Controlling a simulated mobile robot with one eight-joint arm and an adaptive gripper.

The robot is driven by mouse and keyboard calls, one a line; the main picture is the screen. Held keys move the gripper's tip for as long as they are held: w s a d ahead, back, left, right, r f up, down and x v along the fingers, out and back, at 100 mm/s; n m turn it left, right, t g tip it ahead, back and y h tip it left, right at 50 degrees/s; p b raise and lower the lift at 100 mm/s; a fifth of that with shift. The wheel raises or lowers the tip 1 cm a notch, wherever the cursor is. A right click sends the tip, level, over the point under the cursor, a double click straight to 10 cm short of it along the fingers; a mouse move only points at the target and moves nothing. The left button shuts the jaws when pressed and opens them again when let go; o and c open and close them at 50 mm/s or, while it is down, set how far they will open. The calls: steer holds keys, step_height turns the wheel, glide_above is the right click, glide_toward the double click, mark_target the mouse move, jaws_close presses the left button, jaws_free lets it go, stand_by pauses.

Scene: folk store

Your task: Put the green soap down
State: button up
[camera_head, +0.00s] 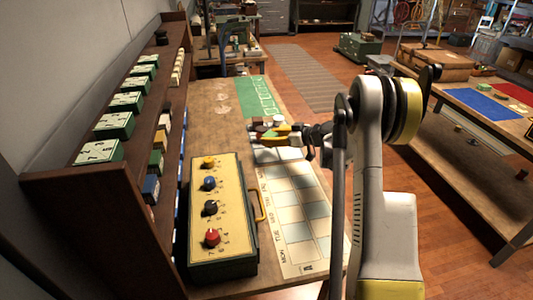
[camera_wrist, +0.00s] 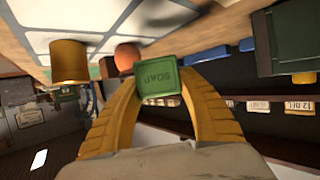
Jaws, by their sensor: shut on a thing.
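The green soap (camera_wrist: 160,82) is a small block marked SOAP. In the wrist view it sits between the two yellow fingers of my gripper (camera_wrist: 157,88), which are shut on it. In the head view my gripper (camera_head: 279,131) is over the far part of a pale calendar mat (camera_head: 297,225) on the wooden bench (camera_head: 212,105). The soap is small and partly hidden there. In the wrist view the mat's pale squares (camera_wrist: 105,22) show beyond the soap. I cannot tell the gap between soap and mat.
A gold cylinder (camera_wrist: 68,62) and an orange round thing (camera_wrist: 126,56) are close to my fingers. A box with coloured knobs (camera_head: 222,215) stands left of the mat. A dark shelf (camera_head: 95,190) with green boxes lines the wall. A green mat (camera_head: 258,98) lies farther back.

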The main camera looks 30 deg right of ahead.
mark_target(267, 155)
steer(key=shift+w+a+f, duration=0.2)
steer(key=shift+a+f, duration=0.25)
steer(key=shift+a, duration=0.25)
steer(key=shift+f+b, duration=1)
steer(key=shift+f, duration=0.95)
steer(key=shift+f, duration=0.2)
steer(key=o, duration=1.2)
steer(key=shift+r, duration=0.1)
